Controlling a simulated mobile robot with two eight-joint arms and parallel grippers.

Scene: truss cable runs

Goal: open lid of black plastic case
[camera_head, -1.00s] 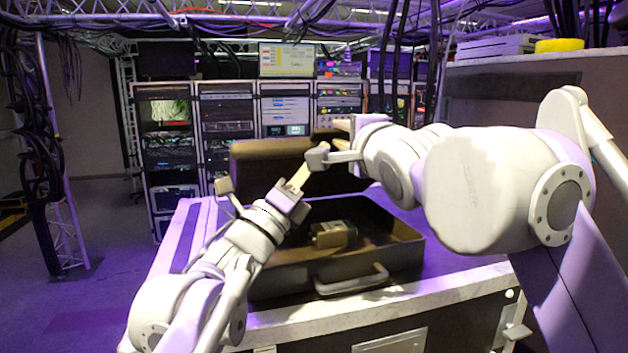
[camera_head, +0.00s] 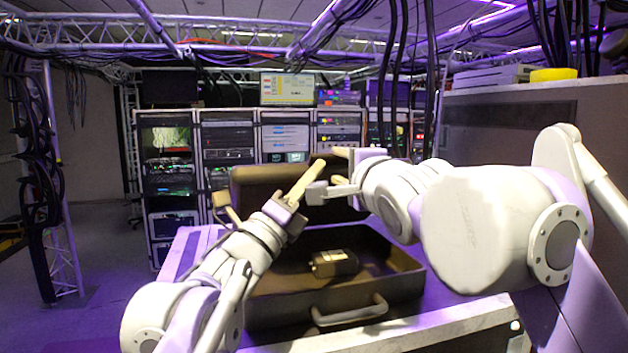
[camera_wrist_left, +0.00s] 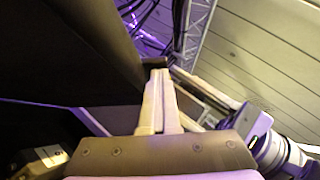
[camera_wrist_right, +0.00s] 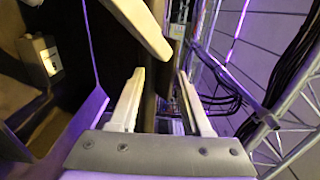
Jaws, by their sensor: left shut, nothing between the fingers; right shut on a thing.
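The black plastic case (camera_head: 400,285) stands on a purple-topped bench with its handle (camera_head: 350,312) toward me. Its lid (camera_head: 262,190) is raised at the back, and the inside shows. A small dark block with a pale label (camera_head: 333,263) lies in the case; it also shows in the right wrist view (camera_wrist_right: 40,57). My right gripper (camera_head: 328,172) is shut on the lid's edge, which runs between its fingers in the right wrist view (camera_wrist_right: 158,100). My left gripper (camera_head: 320,165) is shut and empty, beside the lid (camera_wrist_left: 65,50) and close to the right gripper's fingers.
Equipment racks (camera_head: 228,140) stand behind the bench. A truss with cables (camera_head: 62,180) is at the left. A grey wall with a yellow item (camera_head: 555,75) on top rises at the right.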

